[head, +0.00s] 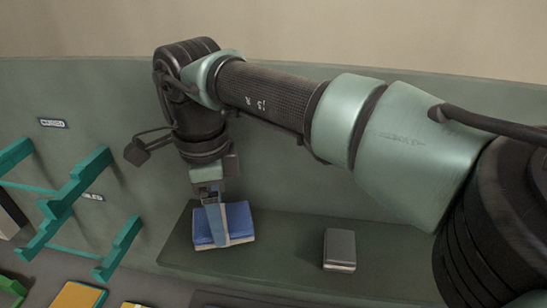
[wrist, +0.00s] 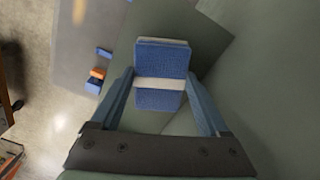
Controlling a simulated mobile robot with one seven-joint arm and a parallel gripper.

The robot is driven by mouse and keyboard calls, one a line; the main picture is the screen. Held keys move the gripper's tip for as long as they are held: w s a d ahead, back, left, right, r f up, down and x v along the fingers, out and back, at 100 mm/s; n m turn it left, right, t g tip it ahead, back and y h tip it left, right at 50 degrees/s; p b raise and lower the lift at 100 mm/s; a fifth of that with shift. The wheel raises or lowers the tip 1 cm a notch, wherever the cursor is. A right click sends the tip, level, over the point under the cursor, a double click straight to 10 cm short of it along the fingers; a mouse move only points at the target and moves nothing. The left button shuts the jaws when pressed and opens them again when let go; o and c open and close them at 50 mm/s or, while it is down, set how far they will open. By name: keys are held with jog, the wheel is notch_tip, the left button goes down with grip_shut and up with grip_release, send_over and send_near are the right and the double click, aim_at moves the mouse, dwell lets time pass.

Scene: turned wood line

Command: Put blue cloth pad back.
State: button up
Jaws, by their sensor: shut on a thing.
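The blue cloth pad (head: 238,219) has a pale lower layer and a light band across its middle. In the head view it is at the dark green ledge (head: 290,258), near its left end. I cannot tell whether it rests on the ledge or is just above it. My gripper (head: 217,226) points down over the pad, one finger in front of it. In the wrist view the pad (wrist: 160,62) sits between the two blue-grey fingers (wrist: 160,78), which are shut on its sides. The far finger is hidden in the head view.
A grey block with a pale base (head: 340,248) sits on the ledge to the right. Teal rack arms (head: 75,190) stick out at the left, near small wall labels (head: 52,123). Orange pieces (head: 78,297) lie at the lower left. The ledge between pad and block is clear.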

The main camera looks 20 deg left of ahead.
jog(key=shift+f, duration=0.35)
jog(key=o, duration=1.1)
jog(key=shift+f, duration=0.1)
jog(key=shift+c, duration=0.2)
notch_tip(320, 180, up, 12)
jog(key=b, duration=0.2)
